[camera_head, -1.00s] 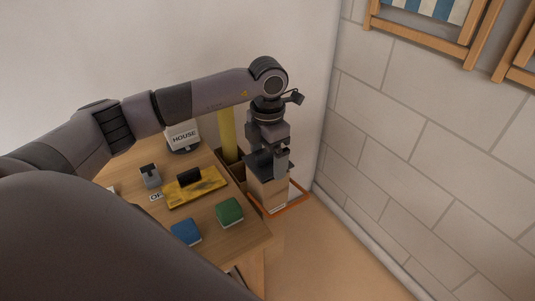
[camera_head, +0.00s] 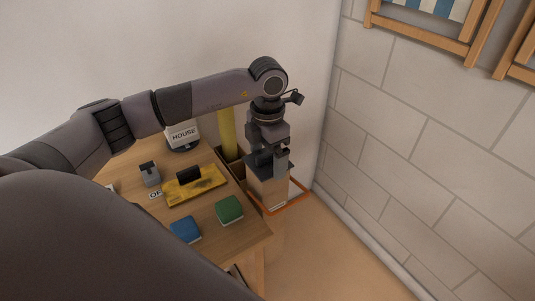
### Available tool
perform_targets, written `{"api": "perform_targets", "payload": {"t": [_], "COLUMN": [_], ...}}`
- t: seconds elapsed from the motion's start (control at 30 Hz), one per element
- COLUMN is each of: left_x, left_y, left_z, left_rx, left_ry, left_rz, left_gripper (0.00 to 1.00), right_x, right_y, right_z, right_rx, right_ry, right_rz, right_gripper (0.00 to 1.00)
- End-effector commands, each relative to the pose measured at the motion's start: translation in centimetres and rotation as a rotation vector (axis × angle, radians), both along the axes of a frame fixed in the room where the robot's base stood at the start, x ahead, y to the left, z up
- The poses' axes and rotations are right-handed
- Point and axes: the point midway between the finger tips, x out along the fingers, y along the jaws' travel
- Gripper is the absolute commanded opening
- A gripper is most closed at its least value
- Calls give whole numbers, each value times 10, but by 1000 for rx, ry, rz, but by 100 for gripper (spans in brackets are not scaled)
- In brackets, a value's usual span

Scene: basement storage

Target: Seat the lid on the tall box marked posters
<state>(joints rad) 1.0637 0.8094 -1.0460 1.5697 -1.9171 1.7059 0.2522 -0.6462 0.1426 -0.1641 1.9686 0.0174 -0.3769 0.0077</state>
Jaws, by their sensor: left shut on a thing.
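The tall box (camera_head: 270,192) is brown cardboard and stands on the floor in the corner, beyond the right edge of the table. A white label shows low on its front, too small to read. A dark lid (camera_head: 282,171) lies at the top of the box, partly hidden by my gripper. I cannot tell whether it is fully down all round. My left gripper (camera_head: 272,160) points down over the box and is shut on the lid. My right gripper is not in view.
A yellow post (camera_head: 228,135) stands behind. An orange floor outline (camera_head: 298,200) surrounds the box. Brick wall rises at right.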

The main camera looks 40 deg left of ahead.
Motion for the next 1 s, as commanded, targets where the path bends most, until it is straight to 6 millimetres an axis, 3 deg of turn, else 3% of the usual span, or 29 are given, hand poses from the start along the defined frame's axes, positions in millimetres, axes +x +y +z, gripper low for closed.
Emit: {"api": "perform_targets", "payload": {"t": [0.93,0.97,1.0], "left_x": [0,0,0], "left_y": [0,0,0], "left_z": [-6,-6,-6], "left_rx": [0,0,0], "left_ry": [0,0,0], "left_rz": [0,0,0], "left_gripper": [68,98,100], "right_x": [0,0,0], "right_y": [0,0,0], "right_z": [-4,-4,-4], "right_rx": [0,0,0], "right_ry": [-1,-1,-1], "right_rz": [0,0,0], "right_gripper": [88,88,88]}}
